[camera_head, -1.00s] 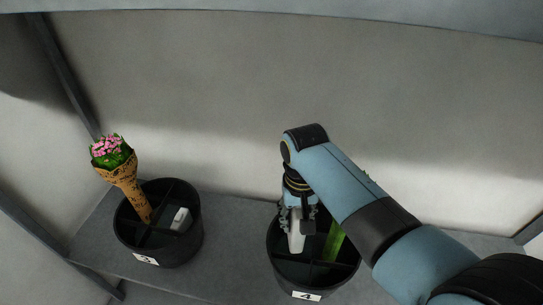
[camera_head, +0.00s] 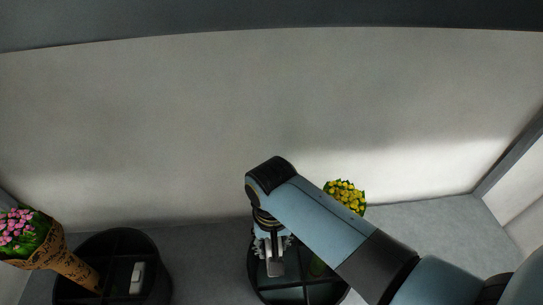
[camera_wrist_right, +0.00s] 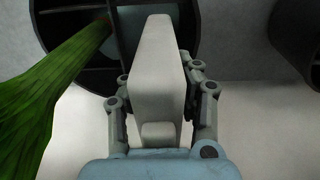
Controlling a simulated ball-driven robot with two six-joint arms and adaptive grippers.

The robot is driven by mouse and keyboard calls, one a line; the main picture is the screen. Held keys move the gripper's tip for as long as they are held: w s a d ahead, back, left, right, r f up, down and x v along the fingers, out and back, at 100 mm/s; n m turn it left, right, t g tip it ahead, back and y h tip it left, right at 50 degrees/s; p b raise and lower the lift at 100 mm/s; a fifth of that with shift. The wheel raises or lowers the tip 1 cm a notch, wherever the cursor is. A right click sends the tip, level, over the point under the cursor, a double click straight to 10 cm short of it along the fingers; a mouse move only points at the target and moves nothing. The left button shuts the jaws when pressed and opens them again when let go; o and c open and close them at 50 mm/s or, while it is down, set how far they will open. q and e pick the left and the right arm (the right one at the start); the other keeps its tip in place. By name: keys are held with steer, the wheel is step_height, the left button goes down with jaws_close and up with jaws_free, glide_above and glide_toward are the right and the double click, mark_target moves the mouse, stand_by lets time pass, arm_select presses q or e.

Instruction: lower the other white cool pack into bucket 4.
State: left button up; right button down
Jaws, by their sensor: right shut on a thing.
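My right gripper (camera_head: 272,244) is shut on a white cool pack (camera_head: 275,266), which hangs pointing down over the black, divided bucket 4 (camera_head: 256,285). In the right wrist view the pack (camera_wrist_right: 157,65) stands between the fingers of the gripper (camera_wrist_right: 158,100), its far end over the compartments of the bucket (camera_wrist_right: 45,38). I cannot tell how far the pack's tip is below the rim. A bunch with yellow flowers (camera_head: 345,194) stands in bucket 4, partly hidden by my right arm; its green wrap (camera_wrist_right: 45,90) fills the wrist view's left. My left gripper is not in view.
Another divided black bucket (camera_head: 158,270) stands to the left with a white cool pack (camera_head: 137,277) in one compartment and a pink bunch in brown paper (camera_head: 70,265) leaning out left. The grey shelf (camera_head: 205,255) is clear between the buckets. A pale wall stands behind.

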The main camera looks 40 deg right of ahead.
step_height(320, 180, down, 2)
steer(key=shift+b, duration=0.35)
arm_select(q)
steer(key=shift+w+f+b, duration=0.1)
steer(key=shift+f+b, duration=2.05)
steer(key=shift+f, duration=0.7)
arm_select(e)
steer(key=shift+f, duration=3.75)
steer(key=c, duration=0.9)
jaws_free()
steer(key=shift+r, duration=0.1)
step_height(320, 180, up, 12)
steer(key=shift+f, duration=0.15)
steer(key=shift+s, duration=0.15)
